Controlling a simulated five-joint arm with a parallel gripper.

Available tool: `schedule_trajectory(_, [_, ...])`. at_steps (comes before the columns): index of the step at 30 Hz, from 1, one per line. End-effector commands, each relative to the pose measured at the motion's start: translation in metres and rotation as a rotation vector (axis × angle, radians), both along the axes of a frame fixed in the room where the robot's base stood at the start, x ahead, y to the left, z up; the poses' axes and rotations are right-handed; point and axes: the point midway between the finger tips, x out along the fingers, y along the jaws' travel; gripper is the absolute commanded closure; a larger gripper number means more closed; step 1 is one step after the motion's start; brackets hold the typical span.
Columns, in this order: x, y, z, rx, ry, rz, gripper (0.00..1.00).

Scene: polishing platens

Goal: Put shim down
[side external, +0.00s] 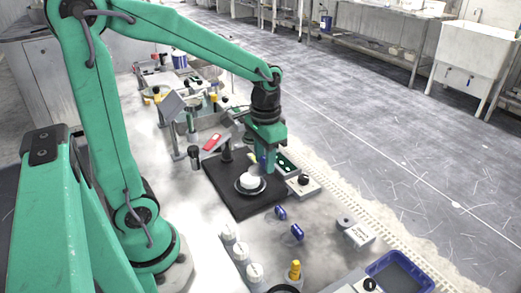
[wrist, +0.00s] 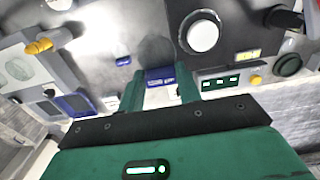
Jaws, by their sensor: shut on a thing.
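My gripper (side external: 267,166) hangs over the right edge of the dark square plate (side external: 226,199), beside the white round piece in its dish (side external: 250,184). In the wrist view its two green fingers (wrist: 160,84) are shut on a small blue block with pale markings, which I take as the shim (wrist: 160,76). A bit of the blue shim also shows by the fingers in the side view (side external: 262,160). The fingers hide part of it. I cannot tell its height above the surface.
Two similar blue pieces (side external: 280,213) (side external: 297,232) lie on the pale bench in front of the plate. A small box with a black knob (side external: 303,184) and a green-topped panel (side external: 286,163) stand close to the gripper's right. A blue tray (side external: 400,272) sits at the front right.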

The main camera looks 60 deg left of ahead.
Motion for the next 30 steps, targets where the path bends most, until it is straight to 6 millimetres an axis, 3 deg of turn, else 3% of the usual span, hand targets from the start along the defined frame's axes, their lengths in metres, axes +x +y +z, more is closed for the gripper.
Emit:
schedule_trajectory(15, [0.016,0.075,-0.046,-0.001,0.003,0.003,0.89])
schedule_trajectory(30, [0.018,0.084,-0.061,-0.001,0.002,0.0,0.89])
